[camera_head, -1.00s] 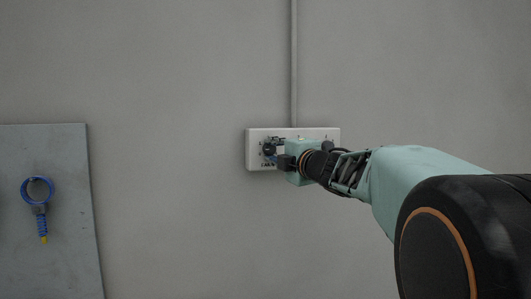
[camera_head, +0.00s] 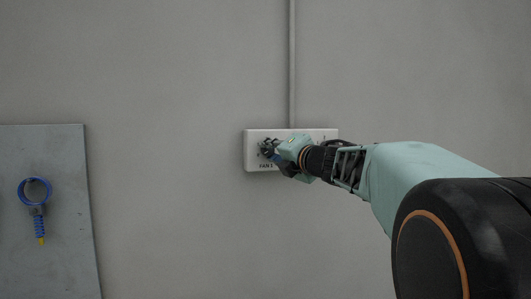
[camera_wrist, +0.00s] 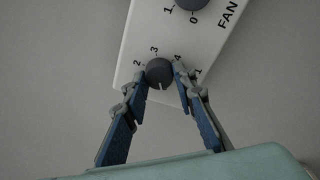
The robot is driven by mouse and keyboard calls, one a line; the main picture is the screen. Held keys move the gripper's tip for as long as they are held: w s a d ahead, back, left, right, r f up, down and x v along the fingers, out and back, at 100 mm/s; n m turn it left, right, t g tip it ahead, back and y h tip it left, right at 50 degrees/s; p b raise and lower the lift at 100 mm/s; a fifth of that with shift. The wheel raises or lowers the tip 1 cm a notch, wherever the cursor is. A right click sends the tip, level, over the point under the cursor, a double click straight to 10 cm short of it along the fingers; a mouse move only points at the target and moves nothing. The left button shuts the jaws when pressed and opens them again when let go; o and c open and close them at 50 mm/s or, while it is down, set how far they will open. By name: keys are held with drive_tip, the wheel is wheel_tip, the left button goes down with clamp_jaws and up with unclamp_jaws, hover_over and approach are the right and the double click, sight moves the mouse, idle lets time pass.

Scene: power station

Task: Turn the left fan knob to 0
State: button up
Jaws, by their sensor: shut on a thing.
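My gripper (camera_wrist: 160,76) is shut on this knob, one blue-grey finger on each side. In the head view, my gripper (camera_head: 269,152) is at the panel's left end and largely hides the knob.
A second dark knob (camera_wrist: 192,2) is cut off at the top of the wrist view, with 0 and 1 printed beside it. A conduit (camera_head: 292,65) runs up from the panel. A grey board (camera_head: 70,215) with a blue ring-shaped tool (camera_head: 36,192) is at far left.

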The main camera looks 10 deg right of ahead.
drive_tip(key=shift+r, duration=0.15)
clamp_jaws()
drive_tip(key=o, duration=1.1)
unclamp_jaws()
drive_tip(key=shift+o, duration=0.2)
wheel_tip(320, 180, up, 10)
drive_tip(key=shift+d, duration=0.1)
